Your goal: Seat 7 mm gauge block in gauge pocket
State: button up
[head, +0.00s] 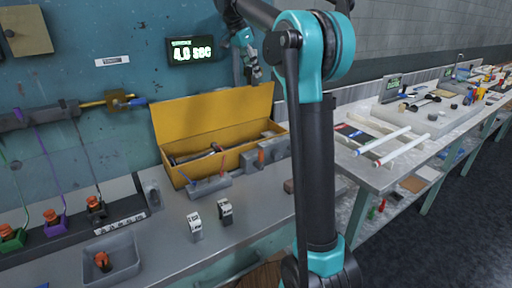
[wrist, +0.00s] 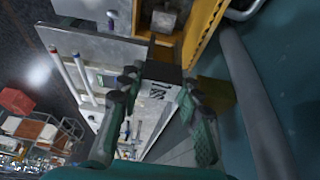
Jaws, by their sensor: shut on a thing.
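My gripper (head: 254,74) is raised in front of the teal wall, above the open yellow box, in the head view. In the wrist view my gripper (wrist: 158,104) is shut on a small grey block (wrist: 157,72) with a black-and-white mark on its face. The mark is too blurred to read, so I cannot tell whether this is the 7 mm block. Two small white-and-black labelled blocks, a left one (head: 195,226) and a right one (head: 225,211), stand on the grey bench. I cannot make out which fixture holds the gauge pocket.
The yellow box (head: 224,108) holds tools, with its lid up. Grey fixtures (head: 209,188) stand before it. A grey tray (head: 111,262) with an orange-topped item is at front left. A wall display (head: 191,51) reads "4.0 SEC". Another bench (head: 369,174) is at right.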

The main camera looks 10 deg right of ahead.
jog(key=shift+w+f, duration=0.1)
jog(key=shift+f, duration=0.3)
notch_tip(320, 180, down, 27)
jog(key=shift+f, duration=0.1)
dwell(0.4)
jog(key=o, duration=1.2)
jog(key=shift+v, duration=3.8)
